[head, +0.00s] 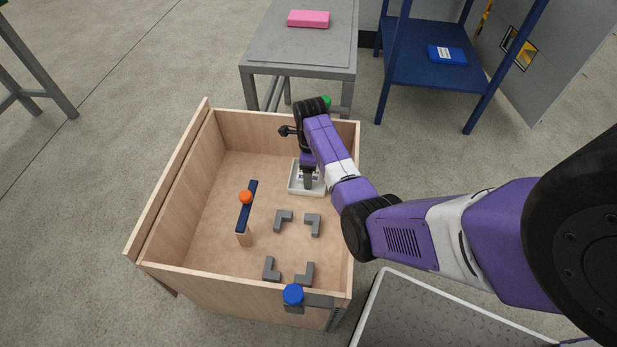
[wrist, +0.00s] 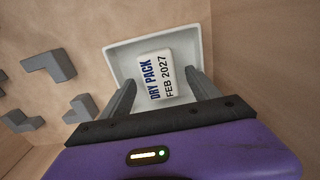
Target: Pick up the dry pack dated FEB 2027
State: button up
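The dry pack (wrist: 155,77) is a small white block printed "DRY PACK FEB 2027" in the wrist view. It lies in a shallow white tray (wrist: 119,56) on the crate floor. My gripper (wrist: 168,88) is open, with one grey finger on each side of the pack; I cannot tell whether the fingers touch it. In the head view my gripper (head: 309,184) points down over the white tray (head: 293,189), and my arm hides most of the pack.
The wooden crate (head: 172,190) has walls around the tray. Several grey L-shaped brackets (head: 283,219) and a dark blue bar with an orange knob (head: 246,198) stand inside. A blue knob (head: 293,294) is on the front wall. A grey table (head: 262,47) and blue shelf (head: 408,68) stand behind.

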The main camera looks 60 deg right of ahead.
jog(key=c, duration=1.4)
jog(key=shift+c, duration=0.2)
